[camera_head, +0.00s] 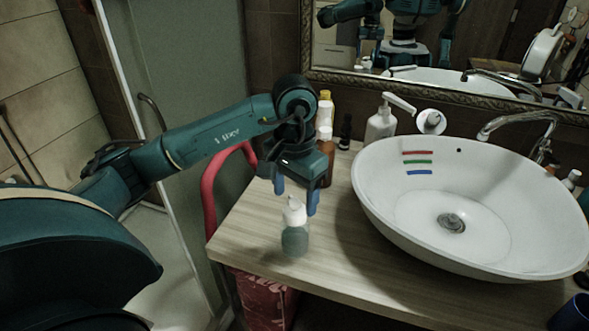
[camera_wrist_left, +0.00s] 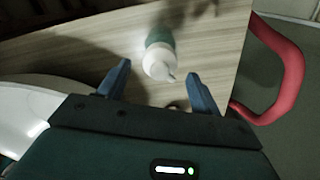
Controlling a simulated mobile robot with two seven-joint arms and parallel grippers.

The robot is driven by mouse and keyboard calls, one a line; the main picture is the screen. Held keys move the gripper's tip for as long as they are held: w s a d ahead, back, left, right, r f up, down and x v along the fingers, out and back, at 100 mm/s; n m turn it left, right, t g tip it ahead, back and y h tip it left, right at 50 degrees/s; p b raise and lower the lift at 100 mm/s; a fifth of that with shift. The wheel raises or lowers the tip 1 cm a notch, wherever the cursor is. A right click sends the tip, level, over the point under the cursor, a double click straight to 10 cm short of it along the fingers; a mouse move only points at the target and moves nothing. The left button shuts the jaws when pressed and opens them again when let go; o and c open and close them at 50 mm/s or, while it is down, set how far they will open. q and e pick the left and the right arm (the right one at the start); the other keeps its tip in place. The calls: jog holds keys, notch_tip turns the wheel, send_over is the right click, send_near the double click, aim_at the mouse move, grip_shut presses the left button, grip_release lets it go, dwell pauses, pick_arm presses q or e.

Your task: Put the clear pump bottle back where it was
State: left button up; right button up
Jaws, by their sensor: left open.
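The clear pump bottle (camera_head: 295,236), with a white pump top and bluish-green contents, stands upright on the wooden counter (camera_head: 330,262) near its left front part. My left gripper (camera_head: 297,200) is open above and just behind the bottle, its blue fingers pointing down. In the left wrist view the bottle's white top (camera_wrist_left: 159,62) shows ahead of and between the two open fingers (camera_wrist_left: 160,85), apart from both. The bottle is not held.
A white basin (camera_head: 372,215) fills the counter's right side. Brown bottles (camera_head: 327,150) and a white dispenser bottle (camera_head: 379,127) stand at the back, near the mirror (camera_head: 450,88). A red curved rail (camera_head: 209,205) is at the counter's left edge. The front counter strip is clear.

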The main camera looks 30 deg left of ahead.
pick_arm(q)
notch_tip(320, 180, up, 7)
jog(key=shift+f, duration=0.1)
jog(key=shift+r, duration=0.5)
pick_arm(e)
jog(key=shift+w+a+r, duration=0.2)
jog(key=shift+r, duration=0.05)
jog(key=shift+w+d, duration=0.1)
jog(key=shift+w, duration=0.05)
